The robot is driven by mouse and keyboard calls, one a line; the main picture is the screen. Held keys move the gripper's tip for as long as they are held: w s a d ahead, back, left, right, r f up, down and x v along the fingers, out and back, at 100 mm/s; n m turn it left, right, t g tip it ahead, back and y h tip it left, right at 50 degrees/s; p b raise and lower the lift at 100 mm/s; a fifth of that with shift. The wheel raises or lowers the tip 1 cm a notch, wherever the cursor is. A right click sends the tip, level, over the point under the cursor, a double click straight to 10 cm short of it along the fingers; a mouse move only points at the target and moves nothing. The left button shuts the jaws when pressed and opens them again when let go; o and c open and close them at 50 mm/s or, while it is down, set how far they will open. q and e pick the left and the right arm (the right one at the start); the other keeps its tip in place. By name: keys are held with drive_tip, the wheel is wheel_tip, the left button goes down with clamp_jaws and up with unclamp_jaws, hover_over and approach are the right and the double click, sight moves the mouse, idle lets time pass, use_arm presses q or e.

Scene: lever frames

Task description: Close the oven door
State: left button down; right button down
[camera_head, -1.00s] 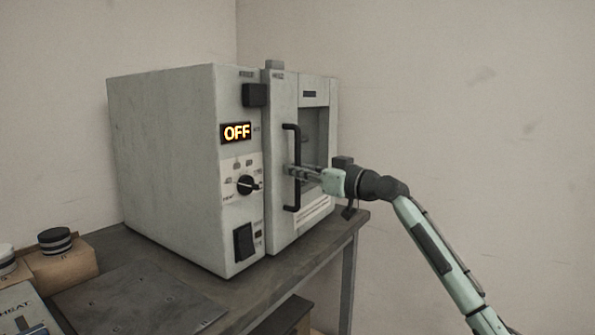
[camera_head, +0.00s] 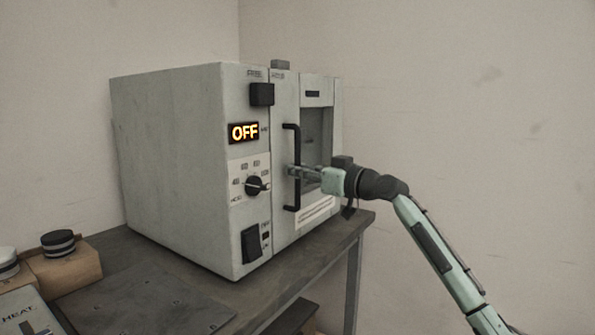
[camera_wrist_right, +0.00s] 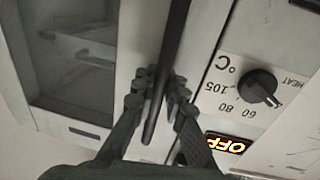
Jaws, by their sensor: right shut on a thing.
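The grey oven (camera_head: 170,160) stands on a dark table. Its windowed door (camera_head: 283,100) is at the right of the front and looks flush with the control panel; a tiny gap cannot be ruled out. The black vertical door handle (camera_head: 297,138) is on the door's left side. My right gripper (camera_head: 294,171) is shut on the handle around its middle. In the right wrist view, its two fingers (camera_wrist_right: 158,88) close on both sides of the handle bar (camera_wrist_right: 176,30), with the door window to the left. My left gripper is not in view.
The control panel has a lit OFF display (camera_head: 244,132), a knob (camera_head: 256,186) and a black switch (camera_head: 251,244). Space right of the oven is clear apart from my arm.

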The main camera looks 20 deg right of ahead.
drive_tip(key=c, duration=2)
unclamp_jaws()
drive_tip(key=shift+a+r, duration=0.1)
drive_tip(key=shift+r, duration=0.05)
drive_tip(key=shift+o, duration=1.2)
drive_tip(key=shift+w+a, duration=0.1)
drive_tip(key=shift+w, duration=0.05)
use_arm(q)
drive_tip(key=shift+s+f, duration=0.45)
use_arm(e)
drive_tip(key=shift+o, duration=1)
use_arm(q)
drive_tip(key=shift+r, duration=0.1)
use_arm(e)
drive_tip(key=shift+s+d, duration=0.35)
drive_tip(key=shift+s, duration=0.05)
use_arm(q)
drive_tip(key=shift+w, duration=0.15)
use_arm(e)
drive_tip(key=v, duration=1.1)
